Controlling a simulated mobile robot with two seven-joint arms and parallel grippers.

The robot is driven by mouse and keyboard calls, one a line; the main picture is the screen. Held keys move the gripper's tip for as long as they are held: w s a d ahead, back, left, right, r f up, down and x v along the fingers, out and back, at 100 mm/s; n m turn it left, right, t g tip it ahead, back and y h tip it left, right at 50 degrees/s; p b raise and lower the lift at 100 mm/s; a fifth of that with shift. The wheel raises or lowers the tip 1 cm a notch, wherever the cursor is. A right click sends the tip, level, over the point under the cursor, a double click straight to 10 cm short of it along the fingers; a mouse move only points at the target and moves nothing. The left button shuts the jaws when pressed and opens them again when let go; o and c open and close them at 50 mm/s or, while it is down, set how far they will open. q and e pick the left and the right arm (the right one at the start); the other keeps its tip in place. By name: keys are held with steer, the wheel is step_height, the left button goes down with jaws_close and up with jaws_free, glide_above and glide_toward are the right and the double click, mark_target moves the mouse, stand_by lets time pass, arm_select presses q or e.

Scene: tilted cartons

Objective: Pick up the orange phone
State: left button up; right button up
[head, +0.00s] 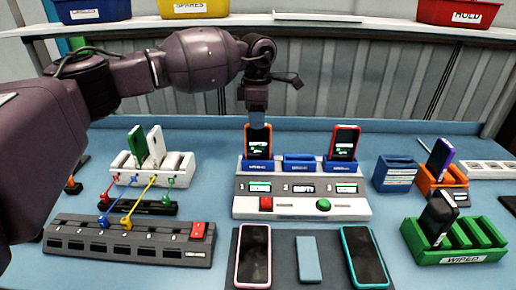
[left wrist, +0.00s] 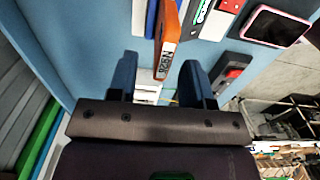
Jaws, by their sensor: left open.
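The orange phone (head: 267,139) stands upright in the left blue cradle of a grey dock (head: 284,187), its dark screen lit with green marks. In the left wrist view the orange phone (left wrist: 169,38) appears edge-on, its near end in line with the gap between the fingers. My left gripper (head: 257,104) is open and empty, directly above the phone's top edge. Its two blue fingers (left wrist: 159,63) stand apart on either side of the phone's end in the left wrist view. I cannot tell whether they touch it. My right gripper is out of view.
A red-edged phone (head: 344,142) stands in the dock's right cradle; the middle cradle (head: 300,161) is empty. A white rack (head: 180,167) with phones is left. Orange (head: 453,177) and green (head: 466,252) racks are right. A shelf (head: 390,31) with bins runs above.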

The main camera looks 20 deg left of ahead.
mark_target(258, 131)
arm_select(q)
steer(key=f, duration=0.4)
steer(key=shift+s+d+f, duration=0.2)
steer(key=shift+f, duration=0.05)
steer(key=shift+c, duration=0.2)
jaws_close()
